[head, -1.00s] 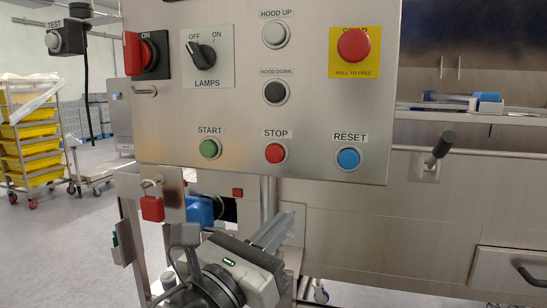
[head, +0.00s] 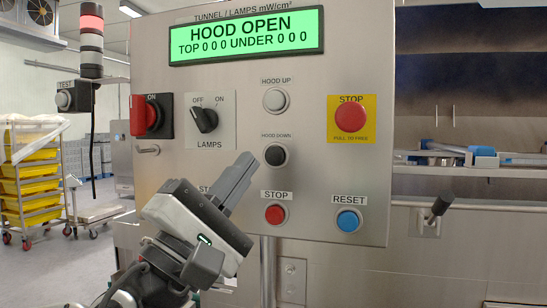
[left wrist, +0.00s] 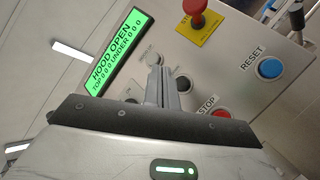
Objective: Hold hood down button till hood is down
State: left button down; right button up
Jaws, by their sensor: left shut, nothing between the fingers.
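The black hood down button (head: 275,155) sits mid-panel under its label, below the white hood up button (head: 275,100). It also shows in the left wrist view (left wrist: 183,84), just right of the fingers. The green display (head: 246,36) reads "HOOD OPEN". My left gripper (head: 246,160) is shut and empty. In the head view its fingertips appear just left of the hood down button; I cannot tell how far they are from the panel. The left wrist view also shows the shut fingers (left wrist: 158,68) pointing at the panel. The gripper hides the start button. My right gripper is not in view.
The panel also holds a red stop button (head: 275,214), a blue reset button (head: 348,221), a red emergency stop (head: 350,117), a lamps switch (head: 204,119) and a red rotary switch (head: 143,115). A rack of yellow trays (head: 30,170) stands at the left.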

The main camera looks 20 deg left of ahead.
aim_at(275, 156)
pick_arm(q)
jog(key=shift+w+d+b, duration=0.15)
jog(key=shift+w+b, duration=0.55)
jog(key=shift+w, duration=3.25)
jog(key=shift+w, duration=0.15)
jog(key=shift+w, duration=0.3)
